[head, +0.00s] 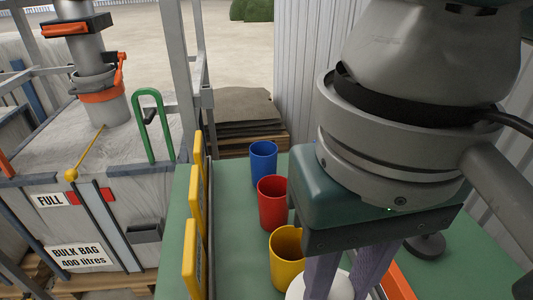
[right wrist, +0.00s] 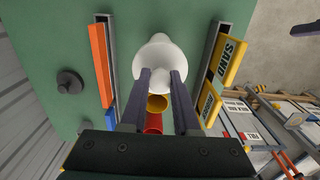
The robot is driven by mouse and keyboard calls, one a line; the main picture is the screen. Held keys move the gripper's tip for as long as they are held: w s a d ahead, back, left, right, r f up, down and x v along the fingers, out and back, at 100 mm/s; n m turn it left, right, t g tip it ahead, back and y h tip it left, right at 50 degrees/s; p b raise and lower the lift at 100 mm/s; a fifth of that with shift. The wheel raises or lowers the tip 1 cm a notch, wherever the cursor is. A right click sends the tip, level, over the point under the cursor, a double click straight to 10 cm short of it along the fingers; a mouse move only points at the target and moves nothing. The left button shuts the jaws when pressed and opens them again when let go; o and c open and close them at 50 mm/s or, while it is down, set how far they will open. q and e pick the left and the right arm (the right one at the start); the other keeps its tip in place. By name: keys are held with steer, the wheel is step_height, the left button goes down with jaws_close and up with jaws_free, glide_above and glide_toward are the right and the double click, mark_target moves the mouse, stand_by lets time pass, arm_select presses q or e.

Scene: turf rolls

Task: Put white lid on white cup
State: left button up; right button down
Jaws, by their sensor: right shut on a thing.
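My right gripper (head: 340,287) comes down in front in the head view, its two fingers pointing at the table. It is shut on the white lid (head: 302,288), at the lid's bottom edge of the picture. In the right wrist view, the fingertips (right wrist: 161,78) hold the lid's narrow knob, and the round white lid (right wrist: 157,58) spreads beyond them. No white cup can be told apart from the lid; it may be hidden beneath. My left gripper is not in view.
A red cup (head: 272,203) and blue cup (head: 263,160) stand behind the yellow one on the green table (head: 228,240). Yellow signs (head: 190,265) line the left edge. An orange strip (head: 398,282) and a dark round knob (head: 426,246) are at right.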

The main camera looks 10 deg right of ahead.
step_height(320, 180, down, 5)
steer(key=shift+f+b, duration=0.1)
steer(key=shift+b, duration=0.35)
steer(key=shift+w+f, duration=0.1)
steer(key=shift+f, duration=0.3)
steer(key=shift+f, duration=0.3)
steer(key=c, duration=0.6)
jaws_free()
steer(key=shift+c, duration=0.2)
